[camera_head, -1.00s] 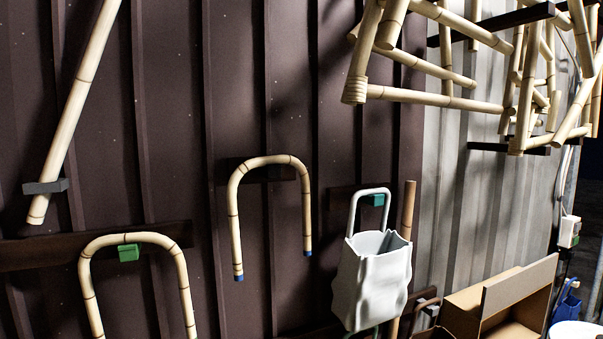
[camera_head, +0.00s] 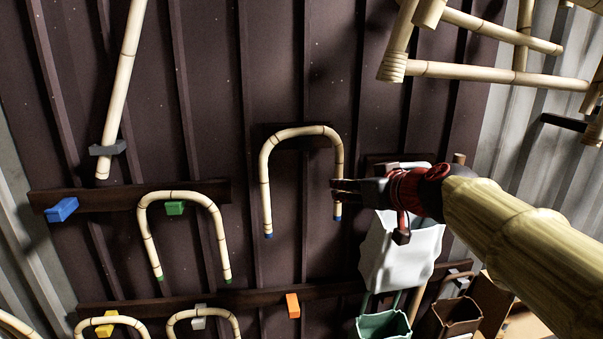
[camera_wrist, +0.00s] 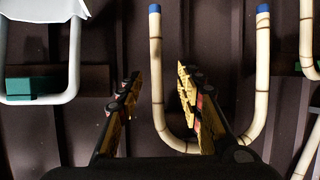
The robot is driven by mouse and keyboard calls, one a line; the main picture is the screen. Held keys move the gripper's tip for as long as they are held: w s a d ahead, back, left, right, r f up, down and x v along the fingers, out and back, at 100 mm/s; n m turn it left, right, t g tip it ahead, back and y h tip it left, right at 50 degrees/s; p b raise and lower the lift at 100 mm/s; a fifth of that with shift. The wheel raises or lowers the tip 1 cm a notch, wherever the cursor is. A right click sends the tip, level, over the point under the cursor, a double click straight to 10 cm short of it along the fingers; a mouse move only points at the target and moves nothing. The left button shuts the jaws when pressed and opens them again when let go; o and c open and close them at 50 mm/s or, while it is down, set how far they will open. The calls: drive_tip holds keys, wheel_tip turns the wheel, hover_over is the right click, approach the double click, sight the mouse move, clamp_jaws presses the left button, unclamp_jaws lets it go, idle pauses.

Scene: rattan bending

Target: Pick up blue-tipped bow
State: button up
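The blue-tipped bow (camera_head: 301,133) is a pale rattan arch hung on the dark wall, its two legs pointing down with blue ends. My gripper (camera_head: 345,188) reaches in from the right, its fingertips at the bow's right leg, just above the blue end. In the wrist view the bow (camera_wrist: 156,70) appears inverted. One leg shows in the gap between the fingers of my gripper (camera_wrist: 158,88), which are apart. The other leg lies to the right of both fingers. I cannot tell whether a finger touches the rattan.
A green-tipped bow (camera_head: 183,195) hangs to the left on a green peg. A blue peg (camera_head: 62,209) and an orange peg (camera_head: 293,305) are bare. A white crumpled container (camera_head: 400,258) hangs just below my gripper. Rattan frames (camera_head: 480,75) jut out at upper right.

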drive_tip(key=p+x, duration=0.2)
drive_tip(key=x, duration=0.5)
drive_tip(key=shift+w+d, duration=0.1)
drive_tip(key=shift+w, duration=0.1)
drive_tip(key=shift+s, duration=0.2)
drive_tip(key=shift+c, duration=0.3)
drive_tip(key=shift+w, duration=0.1)
drive_tip(key=shift+c, duration=1.3)
clamp_jaws()
